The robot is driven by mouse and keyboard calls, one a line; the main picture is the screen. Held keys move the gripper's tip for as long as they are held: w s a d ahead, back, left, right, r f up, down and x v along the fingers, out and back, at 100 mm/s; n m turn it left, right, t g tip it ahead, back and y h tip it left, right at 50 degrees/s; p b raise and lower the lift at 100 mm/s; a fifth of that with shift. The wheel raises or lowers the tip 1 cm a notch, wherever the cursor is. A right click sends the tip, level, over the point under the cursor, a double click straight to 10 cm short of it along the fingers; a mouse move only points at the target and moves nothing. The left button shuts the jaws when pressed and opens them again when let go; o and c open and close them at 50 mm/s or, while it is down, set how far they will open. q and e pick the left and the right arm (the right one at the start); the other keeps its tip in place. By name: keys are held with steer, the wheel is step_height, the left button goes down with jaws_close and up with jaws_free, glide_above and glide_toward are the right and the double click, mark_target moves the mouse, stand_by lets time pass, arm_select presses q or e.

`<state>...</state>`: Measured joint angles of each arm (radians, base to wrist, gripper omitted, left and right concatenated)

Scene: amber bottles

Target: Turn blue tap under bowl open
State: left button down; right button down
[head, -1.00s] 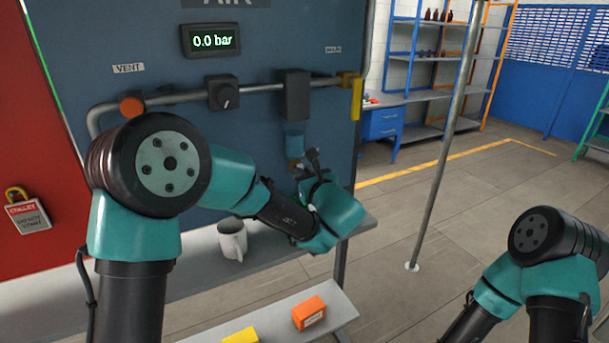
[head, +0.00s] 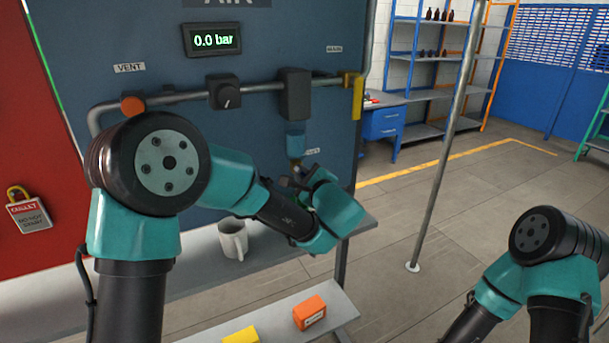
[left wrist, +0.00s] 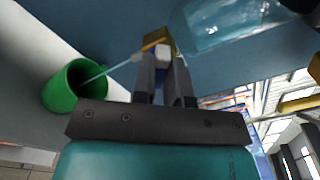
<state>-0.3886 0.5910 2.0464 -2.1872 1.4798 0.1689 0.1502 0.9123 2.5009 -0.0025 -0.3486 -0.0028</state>
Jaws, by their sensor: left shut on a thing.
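The clear blue bowl (head: 295,143) hangs under a black block on the air panel. In the left wrist view the bowl (left wrist: 225,22) is at the top. My left gripper (left wrist: 163,62) is shut on the tap. In the head view my left gripper (head: 299,174) is just below the bowl, and my wrist hides much of the tap. A thin pale line runs from the tap to a green cup (left wrist: 72,88). My right gripper is out of frame.
A grey shelf (head: 195,252) below the panel holds a white mug (head: 232,240). A pipe (head: 180,97) with a black knob (head: 223,92) and an orange knob (head: 132,105) crosses the panel. The display (head: 211,40) reads 0.0 bar. A metal post (head: 440,150) stands to the right.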

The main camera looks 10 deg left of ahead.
arm_select(q)
steer(key=n, duration=0.4)
steer(key=shift+n, duration=0.3)
steer(key=shift+f+n, duration=0.15)
steer(key=shift+n, duration=1.55)
steer(key=c, duration=1.1)
jaws_free()
steer(key=shift+c, duration=0.2)
steer(key=shift+s, duration=0.1)
steer(key=v, duration=1.7)
steer(key=shift+s+d, duration=0.1)
